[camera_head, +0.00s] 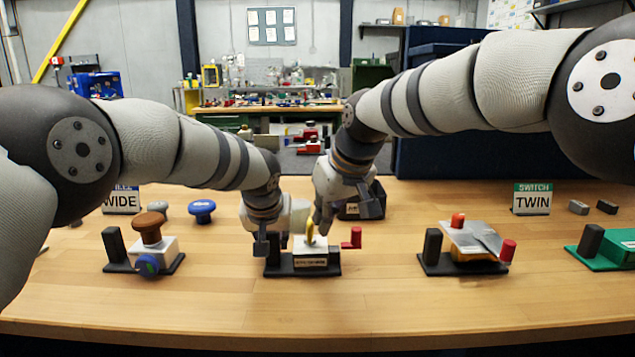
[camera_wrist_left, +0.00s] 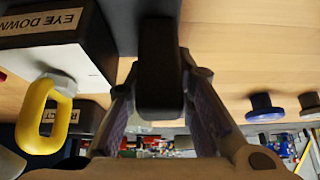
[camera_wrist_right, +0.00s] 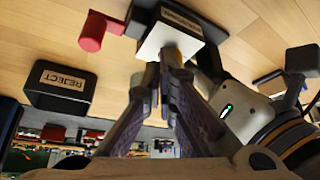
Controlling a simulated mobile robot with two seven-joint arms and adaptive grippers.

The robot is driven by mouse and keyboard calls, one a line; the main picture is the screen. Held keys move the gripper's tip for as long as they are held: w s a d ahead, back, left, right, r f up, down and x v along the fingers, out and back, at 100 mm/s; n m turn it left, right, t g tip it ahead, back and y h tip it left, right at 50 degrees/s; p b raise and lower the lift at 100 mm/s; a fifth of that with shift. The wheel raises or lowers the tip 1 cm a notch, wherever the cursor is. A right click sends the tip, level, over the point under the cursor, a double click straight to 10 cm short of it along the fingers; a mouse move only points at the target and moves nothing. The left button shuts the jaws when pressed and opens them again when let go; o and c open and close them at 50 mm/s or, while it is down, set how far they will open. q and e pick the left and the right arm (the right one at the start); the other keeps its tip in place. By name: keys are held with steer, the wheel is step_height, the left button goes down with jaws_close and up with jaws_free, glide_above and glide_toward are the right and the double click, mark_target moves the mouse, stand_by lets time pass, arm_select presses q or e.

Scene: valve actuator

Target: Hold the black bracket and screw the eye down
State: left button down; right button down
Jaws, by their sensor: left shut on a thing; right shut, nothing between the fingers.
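The central fixture has a white block (camera_head: 312,246) labelled "EYE DOWN" in the left wrist view. The yellow eye (camera_head: 310,230) stands on the block; in the left wrist view the eye (camera_wrist_left: 46,118) is an upright loop on a pale hex base. My left gripper (camera_head: 268,243) is shut on the black bracket (camera_wrist_left: 160,65), the upright post at the block's left. My right gripper (camera_head: 322,232) is shut and empty, pointing down close beside the eye. In the right wrist view its fingers cover the eye, so I cannot tell whether they touch it.
A black REJECT bin (camera_wrist_right: 62,88) stands behind. A brown-knobbed fixture (camera_head: 150,232) is at left, a red-buttoned one (camera_head: 470,240) at right. The front table strip is clear.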

steer(key=shift+s+a+f, duration=0.1)
steer(key=shift+s+a, duration=0.1)
steer(key=shift+a, duration=0.1)
stand_by(0.6)
steer(key=shift+s+a, duration=0.3)
steer(key=shift+a, duration=0.4)
steer(key=shift+d+r, duration=1.45)
steer(key=shift+r, duration=1.75)
step_height(320, 180, down, 6)
steer(key=shift+w+f, duration=0.2)
steer(key=shift+w, duration=0.05)
steer(key=shift+w+a, duration=0.35)
steer(key=shift+a, duration=0.2)
